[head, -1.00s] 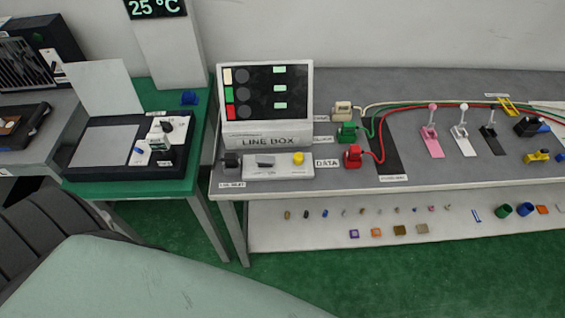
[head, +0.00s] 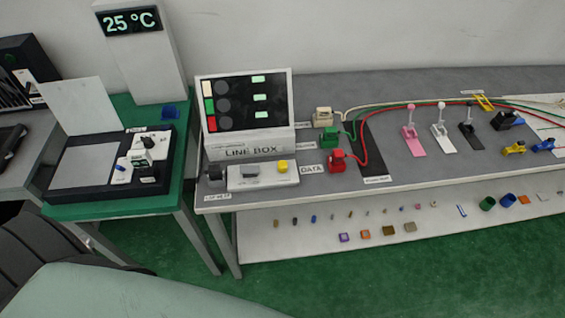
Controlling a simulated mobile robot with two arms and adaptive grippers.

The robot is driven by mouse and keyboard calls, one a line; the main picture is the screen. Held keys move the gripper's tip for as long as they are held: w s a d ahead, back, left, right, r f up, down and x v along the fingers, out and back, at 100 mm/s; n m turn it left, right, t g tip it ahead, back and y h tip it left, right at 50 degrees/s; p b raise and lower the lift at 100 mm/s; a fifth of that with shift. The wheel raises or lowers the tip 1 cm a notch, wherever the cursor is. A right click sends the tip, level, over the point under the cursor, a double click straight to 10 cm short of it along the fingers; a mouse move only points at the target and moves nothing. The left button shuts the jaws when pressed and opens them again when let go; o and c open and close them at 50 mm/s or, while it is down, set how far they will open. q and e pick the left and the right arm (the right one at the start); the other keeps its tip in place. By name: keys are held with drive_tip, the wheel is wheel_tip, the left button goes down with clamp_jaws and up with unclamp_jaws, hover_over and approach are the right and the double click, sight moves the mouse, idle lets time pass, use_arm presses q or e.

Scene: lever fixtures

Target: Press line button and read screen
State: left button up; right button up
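The line box (head: 255,151) stands on the grey table, with an upright screen (head: 248,101) above its label. The screen is dark, with cream, green and red blocks at its left edge, grey circles beside them and small pale green marks to the right. In front lies a white button panel (head: 263,181) with a yellow button (head: 282,167) and a grey switch (head: 250,171). A dark knob (head: 215,174) sits at its left end. Neither of my grippers is in view.
White, green and red plugs (head: 337,162) with cables stand right of the box. Pink, white and black levers (head: 439,133) stand further right. A lower shelf (head: 270,244) holds small parts.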

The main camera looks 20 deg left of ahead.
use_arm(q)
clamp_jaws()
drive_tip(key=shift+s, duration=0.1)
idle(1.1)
